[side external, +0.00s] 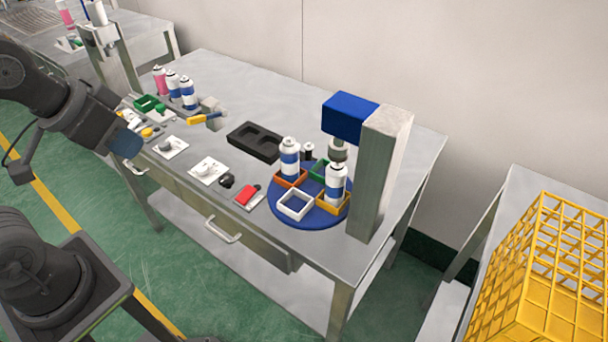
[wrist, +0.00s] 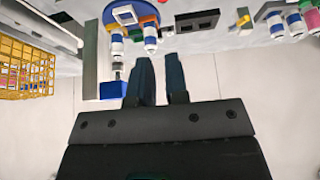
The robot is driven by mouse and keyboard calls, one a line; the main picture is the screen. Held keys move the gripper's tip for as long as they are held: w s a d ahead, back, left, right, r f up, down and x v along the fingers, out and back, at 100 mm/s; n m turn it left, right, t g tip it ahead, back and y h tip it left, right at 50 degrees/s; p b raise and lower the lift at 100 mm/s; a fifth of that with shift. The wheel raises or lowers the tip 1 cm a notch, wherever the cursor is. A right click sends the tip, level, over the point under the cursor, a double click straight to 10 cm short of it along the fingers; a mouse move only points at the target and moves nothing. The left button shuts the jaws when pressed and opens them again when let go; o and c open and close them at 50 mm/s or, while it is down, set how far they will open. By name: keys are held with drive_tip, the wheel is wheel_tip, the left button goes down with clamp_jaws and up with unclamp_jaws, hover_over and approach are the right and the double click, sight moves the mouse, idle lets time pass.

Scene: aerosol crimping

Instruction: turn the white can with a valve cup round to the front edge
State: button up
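A blue turntable (side external: 324,219) on the bench carries coloured square nests. A white can with a blue band (side external: 335,187) stands upright in the yellow nest, under the press head. A second such can (side external: 289,160) stands in the orange nest at the back left. The white nest (side external: 296,204) at the front is empty; the green nest (side external: 319,170) is partly hidden. Which can bears a valve cup is too small to tell. In the wrist view both cans (wrist: 117,45) (wrist: 150,38) appear upside down. My gripper (wrist: 159,62) is open and empty, well left of the turntable.
The grey press column (side external: 378,175) with its blue head (side external: 350,117) stands at the turntable's right. A black two-hole block (side external: 255,142), a red pad (side external: 246,195) and white plates lie to the left. More cans stand at the back left. A yellow crate (side external: 545,275) is at the right.

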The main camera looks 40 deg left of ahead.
drive_tip(key=o, duration=0.3)
drive_tip(key=shift+w+a, duration=0.1)
drive_tip(key=shift+w, duration=0.2)
drive_tip(key=o, duration=0.7)
drive_tip(key=w+f+n+g, duration=0.1)
drive_tip(key=w+n, duration=0.1)
drive_tip(key=w, duration=0.1)
drive_tip(key=w+a+f+n+g, duration=0.1)
drive_tip(key=w+n, duration=0.2)
drive_tip(key=w, duration=0.1)
drive_tip(key=w+a+f+n+g, duration=0.1)
drive_tip(key=w+n, duration=0.2)
drive_tip(key=shift+w+a+f, duration=0.2)
drive_tip(key=shift+w+a, duration=0.05)
drive_tip(key=shift+w, duration=0.15)
drive_tip(key=n+g, duration=0.3)
drive_tip(key=n, duration=0.5)
hover_over(226, 178)
wheel_tip(226, 178, down, 10)
wheel_tip(226, 178, down, 14)
drive_tip(key=shift+r, duration=0.1)
drive_tip(key=shift+c, duration=0.4)
drive_tip(key=c, duration=0.9)
